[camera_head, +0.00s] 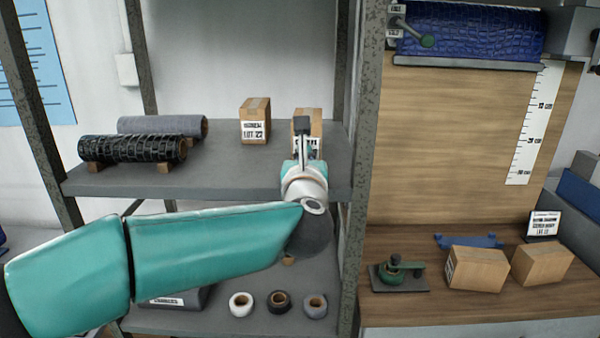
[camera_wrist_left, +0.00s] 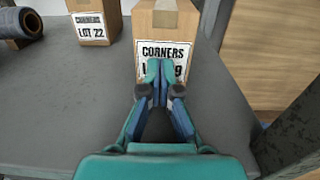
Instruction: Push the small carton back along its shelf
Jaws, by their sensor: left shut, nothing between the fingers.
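A small brown carton (camera_head: 317,122) stands upright on the upper grey shelf (camera_head: 220,168), near the right post. In the left wrist view the same carton (camera_wrist_left: 167,22) has a white label reading "CORNERS", with the lot number partly hidden by my fingers. My left gripper (camera_head: 303,124) is shut and empty, in front of the carton. In the left wrist view the fingertips (camera_wrist_left: 160,66) overlap the label's lower middle; I cannot tell whether they touch it. My right gripper is not in view.
A similar carton (camera_head: 255,122), labelled LOT 22, stands to the left on the shelf. Two rolls, grey (camera_head: 160,125) and black (camera_head: 130,149), lie farther left. A metal post (camera_head: 363,170) rises close on the right. Small rolls (camera_head: 279,302) sit on the shelf below.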

